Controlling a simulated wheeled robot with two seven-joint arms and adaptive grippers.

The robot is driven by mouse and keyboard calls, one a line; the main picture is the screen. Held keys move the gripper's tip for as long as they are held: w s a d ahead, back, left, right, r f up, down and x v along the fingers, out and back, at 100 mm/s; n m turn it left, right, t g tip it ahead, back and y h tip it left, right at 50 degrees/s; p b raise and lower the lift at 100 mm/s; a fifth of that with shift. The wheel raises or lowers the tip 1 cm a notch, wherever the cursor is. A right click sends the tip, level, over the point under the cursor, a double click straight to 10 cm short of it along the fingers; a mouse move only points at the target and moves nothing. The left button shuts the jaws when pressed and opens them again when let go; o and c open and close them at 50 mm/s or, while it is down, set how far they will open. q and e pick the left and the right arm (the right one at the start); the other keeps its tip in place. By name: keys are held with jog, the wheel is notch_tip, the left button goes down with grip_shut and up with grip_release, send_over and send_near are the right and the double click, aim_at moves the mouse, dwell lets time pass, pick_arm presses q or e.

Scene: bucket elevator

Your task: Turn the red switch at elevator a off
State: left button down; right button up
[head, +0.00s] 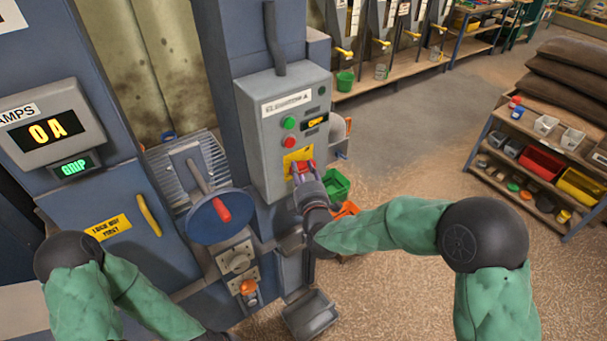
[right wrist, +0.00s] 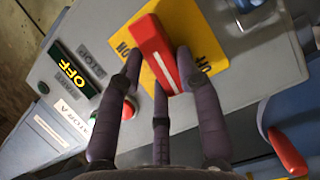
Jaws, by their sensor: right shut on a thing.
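The red switch (head: 301,168) sits on a yellow plate low on the grey control box (head: 283,105) labelled as elevator A. In the right wrist view the red switch handle (right wrist: 153,50) stands slightly tilted, with a white line along it. My right gripper (head: 306,182) is at the switch. In the wrist view the right gripper's fingers (right wrist: 160,62) are on both sides of the handle, shut on it. The lettering on the yellow plate (right wrist: 195,30) is partly covered. The box's small display (right wrist: 70,72) reads OFF. My left gripper is out of view.
A green button (head: 289,123) and a red button (head: 289,142) sit above the switch. A blue disc with a red-ended handle (head: 222,212) is left of the box. A left panel's ammeter (head: 48,130) reads 0 A. A shelf with bins (head: 540,160) stands right, beyond open floor.

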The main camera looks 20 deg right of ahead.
jog(key=shift+a+f+n+b, duration=0.1)
jog(key=shift+f+n+b, duration=0.1)
jog(key=shift+n+b, duration=0.25)
jog(key=shift+n, duration=0.25)
jog(key=o, duration=1.1)
jog(key=shift+o, duration=0.2)
jog(key=shift+r, duration=0.1)
jog(key=s, duration=1.2)
jog(key=shift+a, duration=0.25)
